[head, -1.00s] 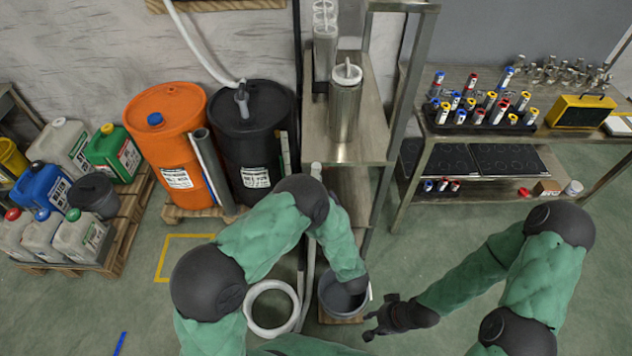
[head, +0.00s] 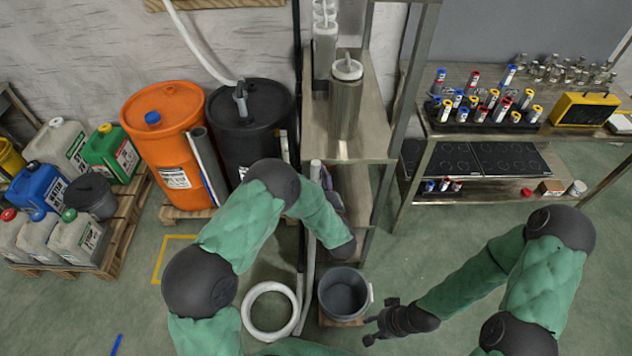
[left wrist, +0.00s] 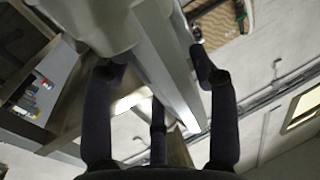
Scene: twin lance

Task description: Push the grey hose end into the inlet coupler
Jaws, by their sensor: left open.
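In the head view, my left gripper is mostly hidden behind its arm, beside the tall shelf. In the left wrist view its fingers (left wrist: 158,80) are spread, with a pale grey rounded body (left wrist: 85,20) and a long straight metal post (left wrist: 170,65) close beyond them. I cannot tell whether it touches them. A pale upright pipe or hose (head: 312,230) rises beside my left forearm; its top (head: 316,168) shows near the shelf. I cannot make out the grey hose end or the inlet coupler for certain. My right gripper (head: 383,322) is open and empty, right of the bucket.
A black drum (head: 250,150) with a hose fitting and an orange drum (head: 170,140) stand behind. The shelf (head: 345,147) holds a steel canister (head: 346,105). Floor at right is clear.

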